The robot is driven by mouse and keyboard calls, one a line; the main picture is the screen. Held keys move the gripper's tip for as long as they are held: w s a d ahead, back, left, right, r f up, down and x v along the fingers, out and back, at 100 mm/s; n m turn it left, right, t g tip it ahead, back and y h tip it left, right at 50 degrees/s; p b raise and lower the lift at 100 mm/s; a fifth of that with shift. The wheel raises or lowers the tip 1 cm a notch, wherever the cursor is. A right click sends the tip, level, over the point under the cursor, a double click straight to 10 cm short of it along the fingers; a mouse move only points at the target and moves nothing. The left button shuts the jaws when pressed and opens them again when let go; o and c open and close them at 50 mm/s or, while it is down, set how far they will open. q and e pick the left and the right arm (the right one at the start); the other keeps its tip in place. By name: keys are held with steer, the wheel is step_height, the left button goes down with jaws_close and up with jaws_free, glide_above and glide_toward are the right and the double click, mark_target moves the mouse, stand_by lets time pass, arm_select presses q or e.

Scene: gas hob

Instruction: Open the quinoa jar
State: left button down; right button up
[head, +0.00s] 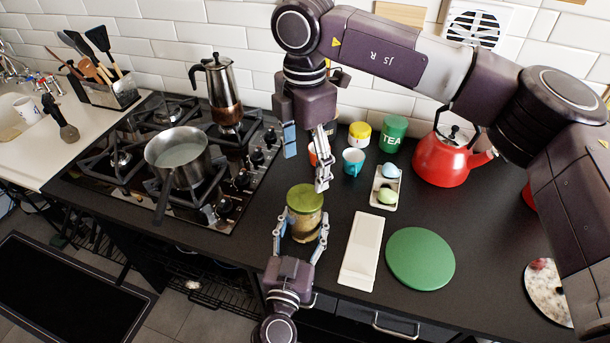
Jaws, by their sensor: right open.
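The quinoa jar (305,222) stands upright on the dark counter, to the right of the hob. It is a clear jar with pale contents and a green lid (305,197), which sits on it. My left gripper (301,232) comes from the front edge with one finger on each side of the jar body and looks closed on it. My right gripper (307,162) is open and empty, its fingers pointing down above and behind the lid, apart from it.
A gas hob with a saucepan (178,155) and moka pot (221,95) lies left. A white board (361,250) and green round board (420,258) lie right of the jar. Behind are a teal mug (353,161), an egg tray (385,187), a TEA canister (394,134) and a red kettle (446,160).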

mark_target(305, 197)
steer(key=m, duration=0.5)
steer(key=shift+m, duration=0.4)
steer(key=shift+f, duration=4)
steer(key=shift+c, duration=0.4)
